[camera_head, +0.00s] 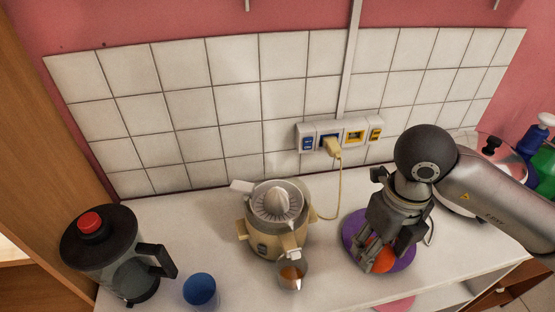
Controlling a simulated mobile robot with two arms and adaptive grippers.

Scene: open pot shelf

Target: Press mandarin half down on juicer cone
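The juicer (263,235) stands on the white counter with its ribbed cone (278,200) pointing up and bare. An orange mandarin piece (383,262) is at the purple plate (350,228), right of the juicer. My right gripper (381,257) points down over the plate, with its fingers at the mandarin piece. The fingers partly hide the piece, and I cannot tell whether they close on it or only stand around it. My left gripper is not in view.
A small metal cup (291,275) with orange content sits below the juicer's spout. A blue cup (200,289) and a blender jug (108,255) stand left. A yellow cord (338,185) runs from the wall socket (356,136) behind the juicer. Bottles (545,150) stand far right.

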